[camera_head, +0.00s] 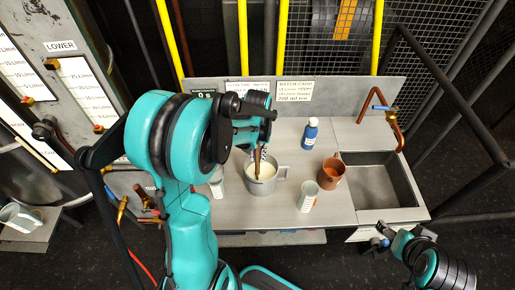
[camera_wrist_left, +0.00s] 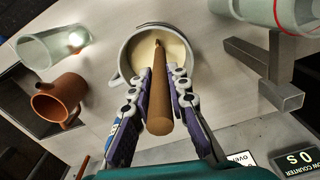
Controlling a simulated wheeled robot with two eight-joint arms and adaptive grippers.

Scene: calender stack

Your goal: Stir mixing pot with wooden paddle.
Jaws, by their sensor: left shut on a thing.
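The mixing pot (camera_head: 281,174) is a grey pot on the work counter and holds pale cream liquid. It also shows in the left wrist view (camera_wrist_left: 122,68). The wooden paddle (camera_head: 257,164) is brown and stands tilted with its lower end in the liquid. Its handle (camera_wrist_left: 160,110) runs between the fingers in the left wrist view. My left gripper (camera_head: 259,148) is above the pot and shut on the paddle; its fingers are partly hidden by the wrist. My right gripper (camera_head: 384,236) is low at the right, in front of the counter, too small to read.
A blue bottle (camera_head: 311,134), a brown mug (camera_head: 333,173) and a clear beaker (camera_head: 308,198) stand right of the pot. A sink (camera_head: 376,186) with a copper tap is at the right. A grey bracket (camera_wrist_left: 262,75) shows near the pot.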

